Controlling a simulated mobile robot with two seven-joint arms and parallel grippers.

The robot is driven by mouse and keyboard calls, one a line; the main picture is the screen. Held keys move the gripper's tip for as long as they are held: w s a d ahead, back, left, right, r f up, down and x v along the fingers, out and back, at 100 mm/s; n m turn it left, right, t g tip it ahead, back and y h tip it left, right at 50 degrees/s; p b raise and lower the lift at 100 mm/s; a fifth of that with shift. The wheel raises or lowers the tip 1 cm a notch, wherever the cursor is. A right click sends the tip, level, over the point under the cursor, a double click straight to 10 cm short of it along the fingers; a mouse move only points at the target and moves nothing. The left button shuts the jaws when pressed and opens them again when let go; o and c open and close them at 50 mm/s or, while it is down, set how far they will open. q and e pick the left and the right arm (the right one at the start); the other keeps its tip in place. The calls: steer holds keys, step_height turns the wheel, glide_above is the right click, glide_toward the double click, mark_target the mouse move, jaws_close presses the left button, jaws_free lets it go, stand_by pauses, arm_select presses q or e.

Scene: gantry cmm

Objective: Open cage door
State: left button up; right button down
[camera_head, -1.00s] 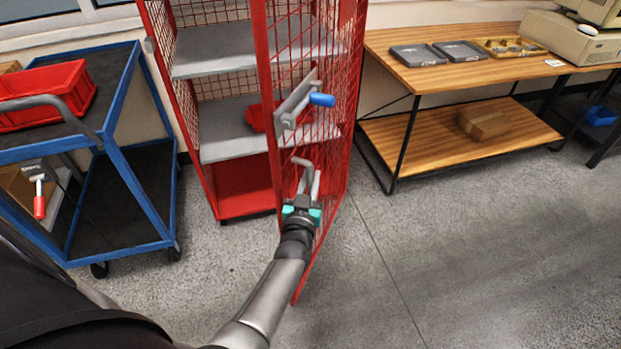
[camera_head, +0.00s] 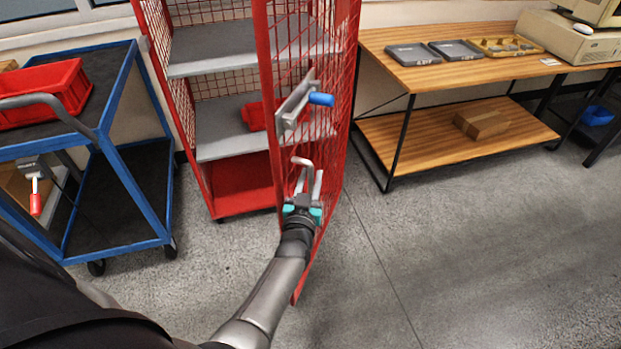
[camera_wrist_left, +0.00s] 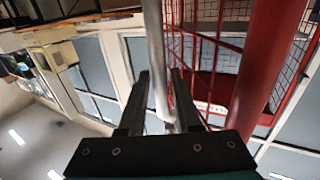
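The red mesh cage door (camera_head: 268,110) stands swung out from the cage (camera_head: 205,200), whose shelves show in the opening. A grey bent handle (camera_head: 304,163) sits on the door's lower half, below a latch with a blue grip (camera_head: 321,99). My left gripper (camera_head: 304,192) is at this handle. In the left wrist view the metal handle bar (camera_wrist_left: 156,50) runs between the fingers of the left gripper (camera_wrist_left: 160,85), which appear closed on it. The red door frame (camera_wrist_left: 265,70) is right beside them. My right gripper is not in view.
A blue trolley (camera_head: 125,170) with a red bin (camera_head: 50,92) stands at the left. A wooden bench (camera_head: 400,80) with grey trays (camera_head: 413,54) stands to the right. The floor in front of the bench is clear.

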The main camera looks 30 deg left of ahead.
arm_select(q)
steer(key=shift+s, duration=0.1)
steer(key=shift+s+d, duration=0.1)
steer(key=shift+s, duration=0.1)
steer(key=p+v, duration=0.6)
steer(key=v, duration=0.8)
steer(key=shift+s, duration=0.3)
steer(key=shift+c, duration=0.4)
